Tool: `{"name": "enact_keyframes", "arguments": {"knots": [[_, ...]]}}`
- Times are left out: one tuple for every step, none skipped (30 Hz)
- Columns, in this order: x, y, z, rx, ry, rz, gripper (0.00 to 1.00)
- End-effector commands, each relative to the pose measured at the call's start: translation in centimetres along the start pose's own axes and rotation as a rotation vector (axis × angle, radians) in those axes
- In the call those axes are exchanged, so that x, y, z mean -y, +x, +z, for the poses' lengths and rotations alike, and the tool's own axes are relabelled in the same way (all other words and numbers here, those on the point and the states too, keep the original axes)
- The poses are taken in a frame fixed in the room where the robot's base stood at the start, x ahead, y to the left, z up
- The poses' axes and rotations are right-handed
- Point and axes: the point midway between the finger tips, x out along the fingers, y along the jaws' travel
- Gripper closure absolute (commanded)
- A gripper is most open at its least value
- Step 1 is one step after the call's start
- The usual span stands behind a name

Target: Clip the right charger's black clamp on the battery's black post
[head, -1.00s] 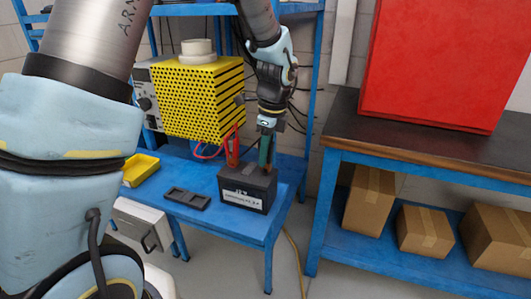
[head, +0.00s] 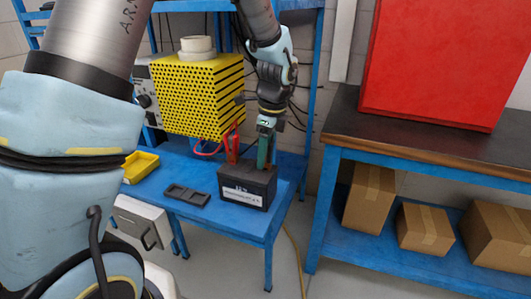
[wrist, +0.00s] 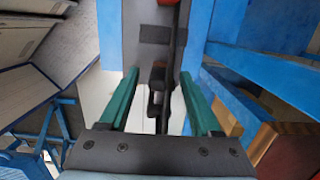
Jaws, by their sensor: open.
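The dark battery (head: 247,190) with a white label stands on the blue bench. A red clamp (head: 232,148) stands upright on its left side in the head view. My gripper (head: 264,165), with green fingers, points down over the battery's right side. In the wrist view my gripper (wrist: 162,85) is open. A black clamp (wrist: 157,82) stands between the fingers, with a gap on each side. It appears to stand at the battery's top (wrist: 150,30), but its jaws and the black post are hidden, so I cannot tell how it grips.
A yellow perforated charger (head: 200,100) stands behind the battery, with a white roll (head: 197,46) on top. A dark tray (head: 187,195) and a yellow bin (head: 140,167) lie to the left. A second bench (head: 430,150) with a red cabinet (head: 430,65) stands right.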

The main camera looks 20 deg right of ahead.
Motion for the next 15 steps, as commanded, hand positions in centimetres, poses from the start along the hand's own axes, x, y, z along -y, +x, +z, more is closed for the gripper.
{"name": "enact_keyframes", "arguments": {"knots": [[0.0, -0.1, 0.0, 0.0, 0.0, -0.001, 0.35], [0.1, -0.3, 0.0, 0.0, 0.0, -0.002, 0.35], [0.1, -0.6, 0.0, 0.0, 0.0, -0.002, 0.35], [0.1, -1.0, 0.0, 0.0, -0.001, -0.003, 0.35], [0.1, -1.4, 0.0, -0.001, -0.001, -0.005, 0.35], [0.1, -2.0, 0.0, -0.001, 0.0, -0.005, 0.35], [0.1, -2.5, 0.0, -0.001, 0.0, -0.006, 0.35], [0.1, -3.1, 0.0, -0.001, 0.0, -0.007, 0.35], [0.2, -3.9, 0.0, -0.001, 0.0, -0.007, 0.35], [0.1, -4.6, 0.0, 0.0, 0.0, -0.007, 0.35], [0.1, -5.2, 0.0, -0.001, 0.0, -0.007, 0.35], [0.1, -6.0, 0.0, -0.001, 0.0, -0.007, 0.35], [0.1, -6.6, 0.0, -0.001, 0.0, -0.006, 0.35], [0.1, -7.1, 0.0, -0.001, 0.0, -0.006, 0.35], [0.1, -7.8, 0.0, -0.001, -0.001, -0.005, 0.35]]}}
